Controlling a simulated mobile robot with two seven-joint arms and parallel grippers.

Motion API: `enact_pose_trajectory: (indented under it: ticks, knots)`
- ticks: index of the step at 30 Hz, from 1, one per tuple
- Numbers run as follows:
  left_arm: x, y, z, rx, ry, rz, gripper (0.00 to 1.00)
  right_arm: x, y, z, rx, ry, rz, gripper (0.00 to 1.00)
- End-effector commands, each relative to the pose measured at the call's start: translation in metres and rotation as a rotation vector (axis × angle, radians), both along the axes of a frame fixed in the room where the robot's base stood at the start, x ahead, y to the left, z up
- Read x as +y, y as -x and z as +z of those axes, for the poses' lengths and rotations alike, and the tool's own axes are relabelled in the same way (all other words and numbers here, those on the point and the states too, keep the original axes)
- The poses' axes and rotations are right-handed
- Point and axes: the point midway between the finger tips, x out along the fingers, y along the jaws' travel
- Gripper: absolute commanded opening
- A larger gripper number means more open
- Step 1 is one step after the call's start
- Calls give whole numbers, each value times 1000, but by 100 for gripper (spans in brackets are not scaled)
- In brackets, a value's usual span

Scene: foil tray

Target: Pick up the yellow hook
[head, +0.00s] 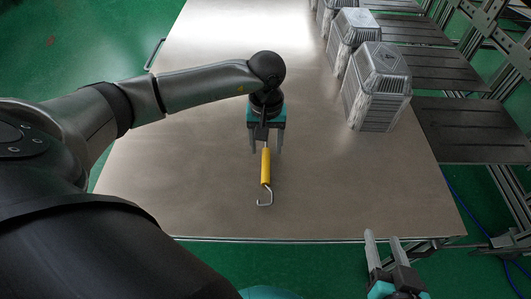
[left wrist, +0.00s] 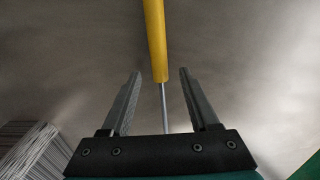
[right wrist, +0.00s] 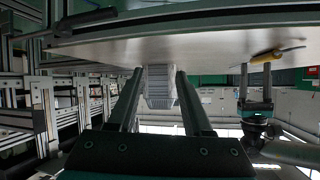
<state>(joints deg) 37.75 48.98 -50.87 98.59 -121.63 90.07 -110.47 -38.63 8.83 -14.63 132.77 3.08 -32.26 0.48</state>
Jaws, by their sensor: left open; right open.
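The yellow hook (head: 266,167) lies on the table, its yellow handle pointing away and its bent metal end toward the front edge. My left gripper (head: 266,151) is open above the far end of the hook. In the left wrist view, the yellow handle (left wrist: 155,40) and its thin metal rod run between the two open fingers (left wrist: 158,88), with a gap on both sides. The hook also shows in the right wrist view (right wrist: 267,57). My right gripper (head: 383,240) is open and empty, beyond the table's front edge; its fingers also show in the right wrist view (right wrist: 153,88).
The table (head: 200,190) is clear around the hook. Several grey foil-like tray stacks, the nearest one (head: 378,88) at the right edge, stand in a row toward the back. Dark shelves (head: 470,130) and metal framing are on the right.

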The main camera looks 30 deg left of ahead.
Motion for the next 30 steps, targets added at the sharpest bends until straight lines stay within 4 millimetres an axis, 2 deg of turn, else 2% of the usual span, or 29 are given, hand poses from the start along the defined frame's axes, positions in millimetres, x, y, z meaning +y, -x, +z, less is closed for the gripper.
enact_pose_trajectory:
  ticks: [6,17,30]
  knots:
    - [0,0,-12,0,0,1,61,9,-1,3,-80,-48,5,50]
    - [0,0,-13,0,0,1,61,11,-2,6,-102,-61,5,50]
    - [0,0,-13,0,0,0,12,11,-2,6,-101,-59,5,50]
